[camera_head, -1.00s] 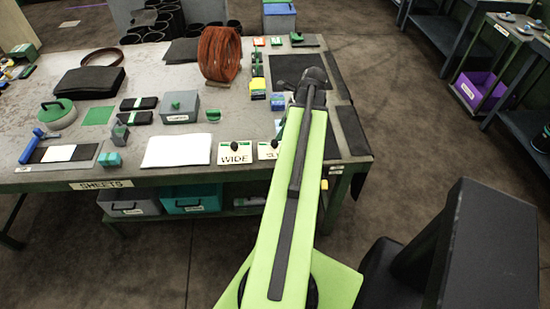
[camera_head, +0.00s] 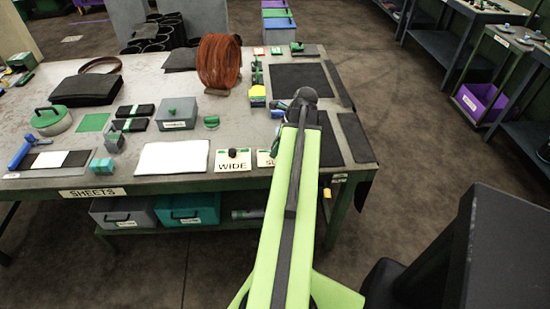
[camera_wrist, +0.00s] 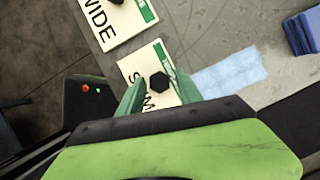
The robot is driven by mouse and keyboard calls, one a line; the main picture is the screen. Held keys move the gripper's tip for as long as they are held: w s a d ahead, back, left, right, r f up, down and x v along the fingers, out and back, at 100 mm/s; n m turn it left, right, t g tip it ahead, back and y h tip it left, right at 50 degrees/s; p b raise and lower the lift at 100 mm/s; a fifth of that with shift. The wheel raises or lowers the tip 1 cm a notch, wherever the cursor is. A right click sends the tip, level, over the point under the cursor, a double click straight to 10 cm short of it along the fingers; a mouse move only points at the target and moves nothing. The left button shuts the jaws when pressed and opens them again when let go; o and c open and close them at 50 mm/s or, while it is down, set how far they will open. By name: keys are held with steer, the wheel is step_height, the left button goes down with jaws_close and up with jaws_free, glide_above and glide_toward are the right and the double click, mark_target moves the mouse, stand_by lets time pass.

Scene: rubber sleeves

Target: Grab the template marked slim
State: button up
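The slim template is a cream card with a green strip and a black knob. In the wrist view the slim template (camera_wrist: 151,62) lies on the table, its lettering partly covered by my gripper. My gripper (camera_wrist: 158,88) is open, with its green fingers apart on either side of the black knob (camera_wrist: 160,82); I cannot tell their height above the card. In the head view the slim template (camera_head: 264,160) is mostly hidden behind my arm, and my fingers cannot be made out. The similar wide template (camera_head: 232,161) lies to its left, also in the wrist view (camera_wrist: 118,17).
A white sheet (camera_head: 172,157) lies left of the templates. A pale blue cloth (camera_wrist: 229,73) and blue blocks (camera_wrist: 302,32) lie right of the slim template in the wrist view. A coiled brown ring (camera_head: 219,62) stands farther back. The table's front edge is close by.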

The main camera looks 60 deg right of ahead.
jaws_close()
steer(key=shift+r, duration=0.1)
steer(key=shift+r+p, duration=0.25)
steer(key=shift+p, duration=0.1)
steer(key=r+p, duration=0.4)
steer(key=shift+s+d+r+p, duration=0.1)
steer(key=shift+s+r+p, duration=0.15)
steer(key=shift+r+p, duration=0.1)
steer(key=s+d+r+p, duration=0.4)
steer(key=s+r+p, duration=0.1)
steer(key=s, duration=0.5)
steer(key=shift+d+r+p, duration=0.3)
